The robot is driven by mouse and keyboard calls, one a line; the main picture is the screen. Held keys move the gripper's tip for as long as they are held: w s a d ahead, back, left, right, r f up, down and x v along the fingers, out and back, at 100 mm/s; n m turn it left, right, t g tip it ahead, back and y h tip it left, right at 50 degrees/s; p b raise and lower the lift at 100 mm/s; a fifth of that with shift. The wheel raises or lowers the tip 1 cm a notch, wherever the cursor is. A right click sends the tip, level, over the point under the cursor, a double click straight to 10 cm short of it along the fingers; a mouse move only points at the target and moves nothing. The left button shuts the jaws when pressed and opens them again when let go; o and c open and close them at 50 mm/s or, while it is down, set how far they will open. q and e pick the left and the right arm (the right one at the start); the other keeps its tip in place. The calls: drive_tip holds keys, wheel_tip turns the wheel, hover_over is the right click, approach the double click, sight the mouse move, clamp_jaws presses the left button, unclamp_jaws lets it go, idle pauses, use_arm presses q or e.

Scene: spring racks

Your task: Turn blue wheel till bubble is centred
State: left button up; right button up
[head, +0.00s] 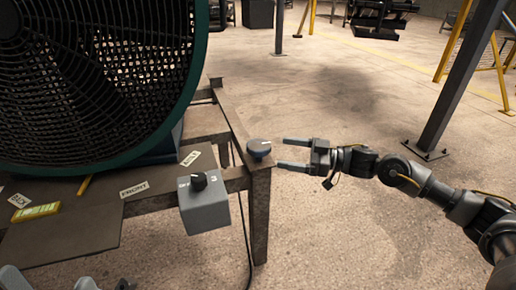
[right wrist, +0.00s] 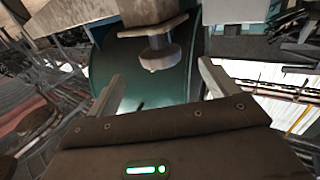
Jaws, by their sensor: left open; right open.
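The blue wheel (head: 259,148) is a small grey-blue knob on top of the rack's near right corner post. It also shows in the right wrist view (right wrist: 160,56), ahead of the fingers. My right gripper (head: 284,155) is open, its two fingers pointing left at the wheel with a small gap. In the right wrist view it is empty (right wrist: 160,88), the wheel beyond the fingertips. A yellow-green level (head: 35,212) lies on the dark plate at left; its bubble is too small to read. My left gripper (head: 50,283) shows only partly at the bottom left edge, open.
A large green-rimmed fan (head: 200,70) stands on the steel rack (head: 259,205). A grey box (head: 205,207) with a black knob hangs at the rack's front, beside the wheel's post. A FRONT label (head: 134,190) lies on the plate.

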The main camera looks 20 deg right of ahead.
sight(259, 148)
drive_tip(key=b+x, duration=0.2)
drive_tip(key=x, duration=0.7)
drive_tip(key=shift+r, duration=0.1)
drive_tip(key=c, duration=1)
